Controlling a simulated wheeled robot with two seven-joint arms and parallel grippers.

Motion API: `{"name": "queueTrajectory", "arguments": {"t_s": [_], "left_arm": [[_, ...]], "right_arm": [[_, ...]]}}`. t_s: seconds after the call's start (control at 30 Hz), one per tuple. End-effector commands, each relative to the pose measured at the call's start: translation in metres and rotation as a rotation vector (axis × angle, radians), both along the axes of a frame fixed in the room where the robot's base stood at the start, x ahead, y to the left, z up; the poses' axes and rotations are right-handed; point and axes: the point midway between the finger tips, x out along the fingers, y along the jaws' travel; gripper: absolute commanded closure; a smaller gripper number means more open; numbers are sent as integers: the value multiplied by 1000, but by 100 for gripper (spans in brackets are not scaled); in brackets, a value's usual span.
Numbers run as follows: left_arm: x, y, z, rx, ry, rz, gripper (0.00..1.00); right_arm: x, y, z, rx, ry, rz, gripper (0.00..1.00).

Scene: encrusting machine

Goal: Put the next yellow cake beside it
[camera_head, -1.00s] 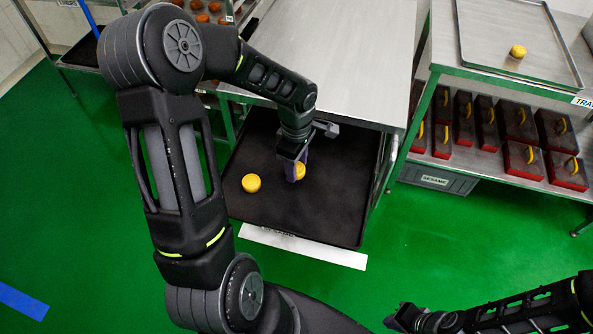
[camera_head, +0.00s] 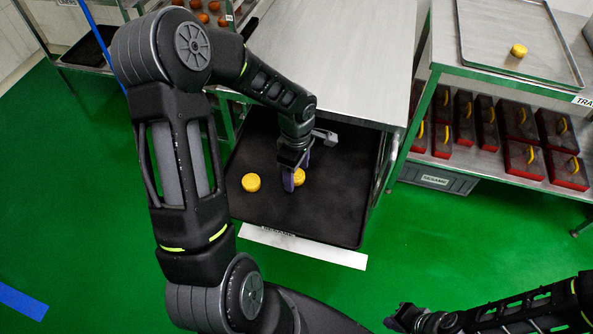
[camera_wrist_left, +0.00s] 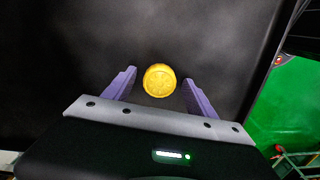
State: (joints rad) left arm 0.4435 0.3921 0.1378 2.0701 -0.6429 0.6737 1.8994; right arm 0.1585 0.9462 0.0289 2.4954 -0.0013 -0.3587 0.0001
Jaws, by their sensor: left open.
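One yellow cake (camera_head: 251,182) sits on the left part of the black tray (camera_head: 335,215). A second yellow cake (camera_head: 299,177) is on the tray to its right, partly hidden behind my left gripper (camera_head: 293,182). In the left wrist view this cake (camera_wrist_left: 159,80) lies between the tips of the purple fingers, with a gap on each side. My left gripper (camera_wrist_left: 157,88) is open around it and points down at the tray. A third yellow cake (camera_head: 518,50) lies on the metal tray at the upper right. My right gripper (camera_head: 408,318) is at the bottom edge, too unclear to tell its opening.
A steel table (camera_head: 345,60) stands directly behind the black tray. Red-and-black boxes (camera_head: 520,125) with yellow handles fill the shelf at the right. A rack at the upper left holds brown cakes (camera_head: 203,18). The tray's front right area is bare.

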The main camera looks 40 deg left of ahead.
Motion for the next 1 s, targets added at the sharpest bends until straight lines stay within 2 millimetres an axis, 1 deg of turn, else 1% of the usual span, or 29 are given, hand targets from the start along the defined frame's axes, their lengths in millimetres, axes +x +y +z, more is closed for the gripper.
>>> {"name": "queueTrajectory", "arguments": {"t_s": [0.17, 0.27, 0.37, 0.47, 0.8, 0.9, 1.0], "left_arm": [[0, 0, 1, 0, 0, 0, 34], [0, 0, 4, 0, 0, 0, 34], [1, 0, 12, 1, -3, 0, 34], [1, 0, 28, 2, -5, 0, 34], [1, 0, 98, 1, -6, 0, 34], [1, 0, 112, 2, -4, 0, 34], [1, 0, 120, 0, -2, 0, 34]], "right_arm": [[0, 0, 1, 0, 0, 0, 100], [0, 0, 5, 0, 0, 0, 100], [0, 0, 4, 0, 0, 0, 100], [0, 0, 5, 0, 0, 0, 100], [0, 0, 7, 0, 0, 0, 100], [0, 0, 7, 0, 0, -1, 100], [0, 0, 8, 0, 0, -1, 100]]}}
